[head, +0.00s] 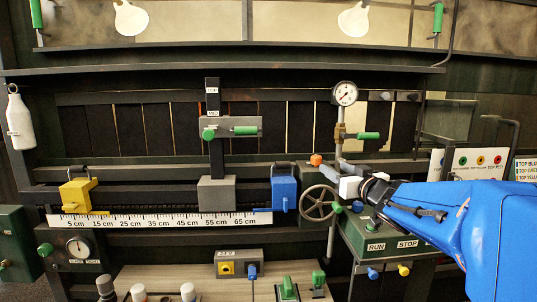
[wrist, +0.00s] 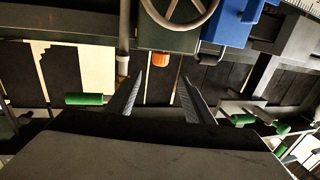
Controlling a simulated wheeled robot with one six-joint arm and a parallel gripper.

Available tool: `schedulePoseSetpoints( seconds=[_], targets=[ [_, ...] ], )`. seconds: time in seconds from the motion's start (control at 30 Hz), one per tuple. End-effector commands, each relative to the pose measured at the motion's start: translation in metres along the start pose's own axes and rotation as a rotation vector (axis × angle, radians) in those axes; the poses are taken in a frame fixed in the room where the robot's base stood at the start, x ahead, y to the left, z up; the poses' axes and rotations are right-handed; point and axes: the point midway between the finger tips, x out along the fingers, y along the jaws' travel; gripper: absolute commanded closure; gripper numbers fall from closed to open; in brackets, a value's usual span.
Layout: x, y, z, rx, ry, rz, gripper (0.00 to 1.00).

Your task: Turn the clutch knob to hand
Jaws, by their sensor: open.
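An orange knob (head: 316,159) sits on top of a dark box beside the spoked handwheel (head: 318,203). No label on it is readable, so I cannot confirm that it is the clutch knob. In the wrist view, which looks upside down, the orange knob (wrist: 160,60) shows just beyond the gap between my fingertips. My gripper (wrist: 160,80) is open, with nothing between its fingers. In the head view my gripper (head: 328,171) is close to the right of the orange knob. Contact cannot be told.
A blue block (head: 284,190) and grey block (head: 217,193) sit on the rail above the centimetre scale. A green-handled valve (head: 368,136) and pressure gauge (head: 345,93) stand above my gripper. The RUN/STOP box (head: 388,240) is below my arm.

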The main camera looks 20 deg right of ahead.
Motion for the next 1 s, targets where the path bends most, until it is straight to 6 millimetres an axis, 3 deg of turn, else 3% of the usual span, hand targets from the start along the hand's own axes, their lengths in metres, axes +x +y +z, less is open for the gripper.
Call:
schedulePoseSetpoints(
  seconds=[0.27, 1.0],
  targets=[
    [0.015, -0.002, -0.002, 0.005, 0.007, -0.025, 0.52],
    [0.129, -0.005, -0.002, 0.005, 0.006, -0.024, 0.52]
  ],
)
